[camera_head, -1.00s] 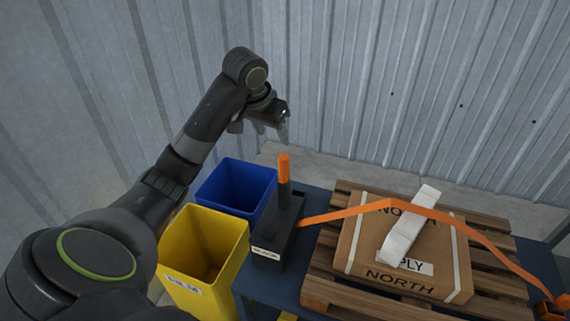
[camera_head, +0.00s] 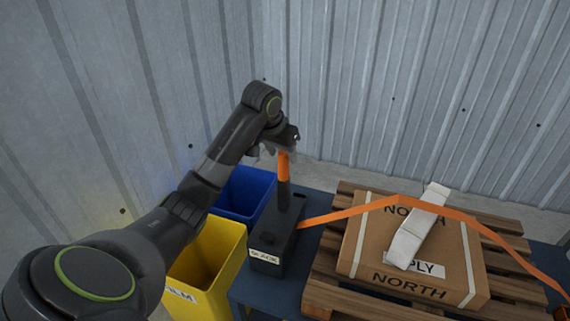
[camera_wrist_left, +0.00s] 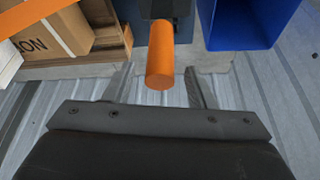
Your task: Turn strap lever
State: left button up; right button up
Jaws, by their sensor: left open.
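The strap lever (camera_head: 284,178) stands upright on a black box labelled SLACK (camera_head: 275,243); it has a dark shaft and an orange grip. An orange strap (camera_head: 345,212) runs from the box over the carton. My left gripper (camera_head: 280,152) is at the top of the lever in the head view. In the left wrist view the orange grip (camera_wrist_left: 160,62) points between the two open fingers of the left gripper (camera_wrist_left: 158,88). The fingers are apart from the grip on both sides. My right gripper is not in view.
A brown carton (camera_head: 365,262) marked NORTH, with a white strip (camera_head: 418,225), sits on a wooden pallet (camera_head: 325,283). A blue bin (camera_head: 240,192) and a yellow bin (camera_head: 215,262) stand left of the box. A corrugated metal wall (camera_head: 350,90) closes the back.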

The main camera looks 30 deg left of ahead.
aim_at(285, 161)
pick_arm(q)
jog(key=shift+x, duration=2.3)
grip_shut()
